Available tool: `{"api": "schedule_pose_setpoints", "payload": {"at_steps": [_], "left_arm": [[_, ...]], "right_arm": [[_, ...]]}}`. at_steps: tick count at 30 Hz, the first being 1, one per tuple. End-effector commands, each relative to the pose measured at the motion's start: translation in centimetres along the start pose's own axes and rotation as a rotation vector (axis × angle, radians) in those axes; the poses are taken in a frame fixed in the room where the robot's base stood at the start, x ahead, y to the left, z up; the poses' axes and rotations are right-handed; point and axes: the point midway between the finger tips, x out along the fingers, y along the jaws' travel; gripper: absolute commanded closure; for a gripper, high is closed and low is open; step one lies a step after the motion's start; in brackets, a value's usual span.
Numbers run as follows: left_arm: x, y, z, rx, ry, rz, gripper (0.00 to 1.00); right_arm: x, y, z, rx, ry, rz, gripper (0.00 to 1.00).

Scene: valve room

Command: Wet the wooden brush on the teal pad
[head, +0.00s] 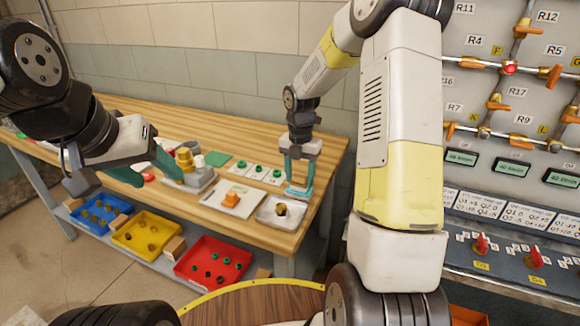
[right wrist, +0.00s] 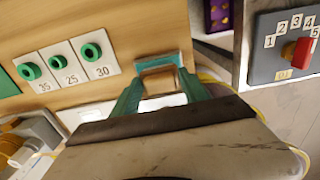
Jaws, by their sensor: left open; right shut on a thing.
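The teal pad (head: 297,193) lies near the right end of the wooden table, under my right gripper (head: 298,182). In the right wrist view the pad (right wrist: 182,60) shows just beyond the fingertips. My right gripper is shut on the wooden brush (right wrist: 159,80), a pale brown block between the teal fingers. The brush is mostly hidden by the fingers in the head view. I cannot tell whether it touches the pad. My left gripper (head: 148,172) is open and empty over the left part of the table, near a grey fixture.
A white plate with an orange piece (head: 231,199) and a white dish with a dark-and-gold part (head: 281,210) lie before the pad. Labelled cards with green rings (head: 259,170) lie behind. Blue, yellow and red bins (head: 213,262) sit below. A valve panel (head: 510,110) stands right.

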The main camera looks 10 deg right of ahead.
Motion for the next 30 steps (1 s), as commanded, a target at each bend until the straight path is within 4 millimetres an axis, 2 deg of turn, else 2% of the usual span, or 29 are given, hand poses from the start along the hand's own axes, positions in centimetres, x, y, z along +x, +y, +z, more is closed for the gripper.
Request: {"api": "schedule_pose_setpoints", "payload": {"at_steps": [22,30], "left_arm": [[0.0,0.0,0.0,0.0,0.0,0.0,0.45],[0.0,0.0,0.0,0.0,0.0,0.0,0.45]], "right_arm": [[-6.0,0.0,0.1,0.001,-0.003,0.002,0.8],[-6.9,0.0,0.0,0.0,-0.001,0.001,0.8]]}}
